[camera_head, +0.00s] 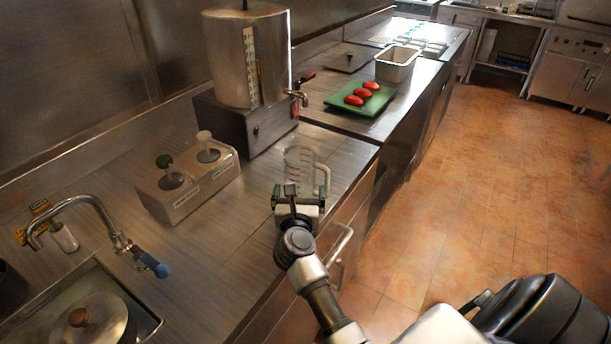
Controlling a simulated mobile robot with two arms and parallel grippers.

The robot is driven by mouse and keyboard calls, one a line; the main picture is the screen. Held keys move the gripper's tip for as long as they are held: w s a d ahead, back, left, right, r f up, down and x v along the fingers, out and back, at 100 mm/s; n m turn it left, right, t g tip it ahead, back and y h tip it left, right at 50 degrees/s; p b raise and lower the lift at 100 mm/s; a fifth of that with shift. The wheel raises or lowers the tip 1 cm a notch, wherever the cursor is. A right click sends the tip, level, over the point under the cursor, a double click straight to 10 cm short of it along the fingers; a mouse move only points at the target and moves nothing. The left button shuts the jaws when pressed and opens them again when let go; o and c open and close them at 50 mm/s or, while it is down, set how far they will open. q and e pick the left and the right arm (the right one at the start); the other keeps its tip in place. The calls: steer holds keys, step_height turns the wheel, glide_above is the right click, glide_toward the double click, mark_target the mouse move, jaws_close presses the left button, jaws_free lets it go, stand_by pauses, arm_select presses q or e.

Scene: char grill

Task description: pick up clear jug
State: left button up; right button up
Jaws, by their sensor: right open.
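The clear jug (299,158) stands upright on the steel counter, with its handle on the right side. My right gripper (298,190) is at the near side of the jug, with its fingers open toward it. The gripper covers the jug's lower part, so I cannot tell whether the fingers touch it. My left gripper is not in view.
A steel dispenser (245,60) with a tap stands behind the jug. A pump holder (188,188) is to the left, then a sink with a faucet (85,203). A green board (358,100) with red items lies farther back. The floor (480,190) at right is clear.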

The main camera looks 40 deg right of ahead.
mark_target(299, 184)
steer(key=shift+w+d, duration=0.35)
steer(key=shift+w, duration=0.1)
steer(key=shift+w+d, duration=0.2)
steer(key=x, duration=0.4)
steer(key=shift+w+d+f+p, duration=0.15)
steer(key=shift+w+f+p, duration=0.05)
steer(key=shift+w+p, duration=0.2)
steer(key=shift+w+d+f, duration=0.1)
steer(key=shift+w+d, duration=0.05)
steer(key=shift+w, duration=0.05)
steer(key=shift+c, duration=0.5)
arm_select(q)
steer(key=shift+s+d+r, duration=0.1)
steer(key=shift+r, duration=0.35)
arm_select(e)
steer(key=c, duration=0.8)
